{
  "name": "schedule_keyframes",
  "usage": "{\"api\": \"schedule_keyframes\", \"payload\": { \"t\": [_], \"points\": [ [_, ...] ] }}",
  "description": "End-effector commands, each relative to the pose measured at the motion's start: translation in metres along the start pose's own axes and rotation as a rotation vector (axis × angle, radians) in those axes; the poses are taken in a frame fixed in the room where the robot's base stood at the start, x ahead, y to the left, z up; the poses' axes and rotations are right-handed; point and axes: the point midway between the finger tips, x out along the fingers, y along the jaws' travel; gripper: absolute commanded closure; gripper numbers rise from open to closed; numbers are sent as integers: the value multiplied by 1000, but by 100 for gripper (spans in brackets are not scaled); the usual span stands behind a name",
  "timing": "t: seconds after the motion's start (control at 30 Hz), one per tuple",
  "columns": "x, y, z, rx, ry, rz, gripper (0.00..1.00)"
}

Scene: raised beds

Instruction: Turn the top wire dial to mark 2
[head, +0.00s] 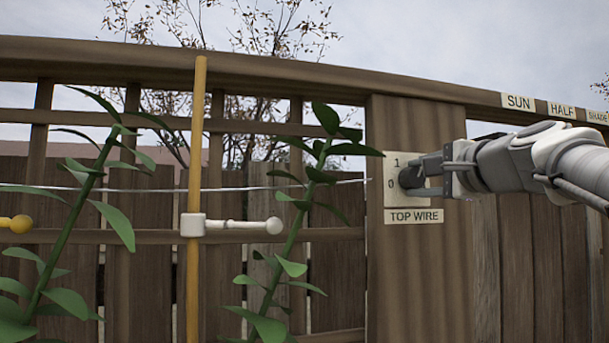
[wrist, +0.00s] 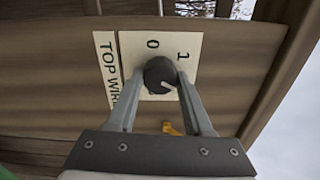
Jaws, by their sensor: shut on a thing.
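The top wire dial is a dark round knob (head: 411,177) on a pale plate (head: 392,203) on the wooden post, with a TOP WIRE label (head: 414,216) below. The plate shows mark 1 at its top and 0 at its left; mark 2 is not visible. My gripper (head: 420,178) reaches in from the right and is shut on the dial. In the wrist view the fingers (wrist: 159,78) hold the knob (wrist: 158,72) from both sides. A pale line on the knob points to the lower right there, past mark 1 on the side away from 0.
SUN (head: 518,102), HALF (head: 561,109) and SHADE (head: 597,117) labels sit along the top rail. A yellow pole (head: 196,110) with a white clip and peg (head: 245,226) stands left among leafy plants (head: 290,235). A thin wire (head: 240,188) runs to the post.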

Motion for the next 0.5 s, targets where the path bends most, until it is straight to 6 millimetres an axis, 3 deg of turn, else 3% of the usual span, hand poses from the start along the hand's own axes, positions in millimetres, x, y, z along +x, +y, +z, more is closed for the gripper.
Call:
{"api": "schedule_keyframes", "payload": {
  "t": [0.5],
  "points": [
    [0,1,0,127,0,1,100]
  ]
}}
